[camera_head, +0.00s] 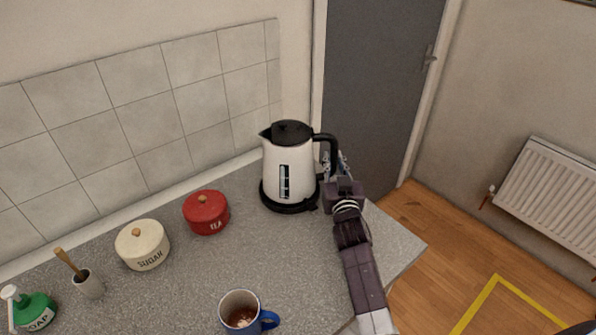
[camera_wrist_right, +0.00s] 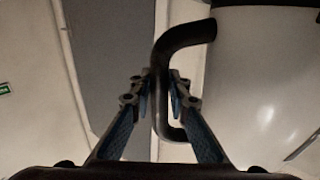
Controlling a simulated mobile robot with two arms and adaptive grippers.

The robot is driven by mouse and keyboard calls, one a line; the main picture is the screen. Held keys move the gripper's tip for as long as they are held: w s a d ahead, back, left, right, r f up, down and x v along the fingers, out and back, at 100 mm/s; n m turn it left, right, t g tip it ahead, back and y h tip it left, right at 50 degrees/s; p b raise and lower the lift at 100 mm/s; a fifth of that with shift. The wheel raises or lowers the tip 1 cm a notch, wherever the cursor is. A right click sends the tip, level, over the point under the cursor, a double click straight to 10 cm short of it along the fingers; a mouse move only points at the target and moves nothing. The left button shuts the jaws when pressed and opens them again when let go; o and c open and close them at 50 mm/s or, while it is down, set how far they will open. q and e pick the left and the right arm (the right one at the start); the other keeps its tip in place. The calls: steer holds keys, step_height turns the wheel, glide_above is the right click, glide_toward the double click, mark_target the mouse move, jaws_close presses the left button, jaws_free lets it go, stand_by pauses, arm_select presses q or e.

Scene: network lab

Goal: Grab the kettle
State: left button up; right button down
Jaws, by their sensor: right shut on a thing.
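A white kettle (camera_head: 286,172) with a black lid and black handle stands upright on its black base (camera_head: 290,203) at the back of the grey counter. My right gripper (camera_head: 334,166) reaches the handle on the kettle's right side. In the right wrist view, the black handle (camera_wrist_right: 162,92) runs between the two fingers of my right gripper (camera_wrist_right: 162,88), which is shut on it. The white kettle body (camera_wrist_right: 262,85) fills the right of that view. My left gripper is in neither view.
A red tea tin (camera_head: 207,215), a cream sugar tin (camera_head: 143,248), a utensil pot (camera_head: 90,286), a green soap bottle (camera_head: 36,314) and a blue mug (camera_head: 240,312) stand on the counter (camera_head: 290,265). A tiled wall is behind. The counter's right edge lies beside my right arm.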

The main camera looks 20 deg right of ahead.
steer(key=shift+w+r, duration=0.1)
steer(key=shift+r, duration=0.3)
steer(key=shift+f, duration=0.1)
